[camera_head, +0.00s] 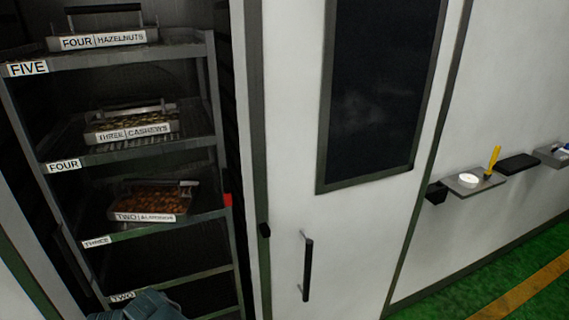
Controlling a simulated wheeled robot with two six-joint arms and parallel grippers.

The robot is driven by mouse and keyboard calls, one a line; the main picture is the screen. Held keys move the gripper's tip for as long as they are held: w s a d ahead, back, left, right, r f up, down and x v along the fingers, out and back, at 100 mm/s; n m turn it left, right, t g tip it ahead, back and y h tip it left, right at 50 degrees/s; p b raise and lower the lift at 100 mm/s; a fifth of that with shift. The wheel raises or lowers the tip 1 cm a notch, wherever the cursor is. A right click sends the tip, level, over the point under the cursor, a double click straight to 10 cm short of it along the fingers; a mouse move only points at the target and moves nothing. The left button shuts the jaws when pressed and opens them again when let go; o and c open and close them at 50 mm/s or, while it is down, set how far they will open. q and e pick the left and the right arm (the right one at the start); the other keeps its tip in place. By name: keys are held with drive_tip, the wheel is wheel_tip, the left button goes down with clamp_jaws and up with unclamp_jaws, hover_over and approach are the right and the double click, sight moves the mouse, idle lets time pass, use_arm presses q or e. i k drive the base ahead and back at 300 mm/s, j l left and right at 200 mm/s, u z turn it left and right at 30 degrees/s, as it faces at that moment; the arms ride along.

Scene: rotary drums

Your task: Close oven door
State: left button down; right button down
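The oven door (365,235) is a tall white panel with a dark window (380,90) and a vertical black handle (307,270) low on its left part. The oven's opening at the left is uncovered, and a rack (130,60) shows in it. The door's lower end is cut off by the picture, and I cannot tell where its hinge is. A blue-grey shape at the bottom left, in front of the rack, may be part of my arm. No gripper fingers show, and nothing of mine touches the handle.
Labelled trays of nuts stand on the rack, such as the hazelnuts tray (103,40), cashews tray (132,125) and almonds tray (150,205). A small wall shelf (478,185) holds a yellow item (492,160). Green floor (460,300) with an orange stripe is clear at lower right.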

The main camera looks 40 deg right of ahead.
sight(347, 102)
drive_tip(key=z, duration=1.8)
